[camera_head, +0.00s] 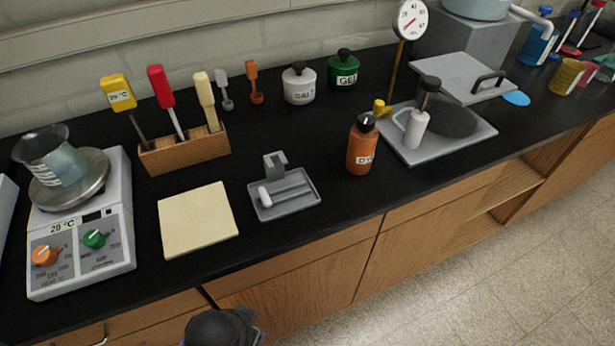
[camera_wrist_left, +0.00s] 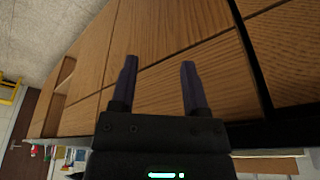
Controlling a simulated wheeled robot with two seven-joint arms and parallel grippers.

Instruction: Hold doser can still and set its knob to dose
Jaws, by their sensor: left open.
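An orange can (camera_head: 362,150) with a dark cap or knob stands upright near the counter's front edge; its label is partly legible, starting "DY". It appears to be the doser can, and the knob's setting is too small to read. My left gripper (camera_wrist_left: 160,64) is open and empty in the left wrist view, facing the wooden cabinet fronts, away from the can. A dark part of my own arm (camera_head: 220,328) shows at the bottom of the head view, below the counter edge. My right gripper is not in view.
A grey tray (camera_head: 289,209) and a cream board (camera_head: 168,248) lie left of the can. A hotplate (camera_head: 118,250) with a beaker stands far left. Bare black counter lies behind the can.

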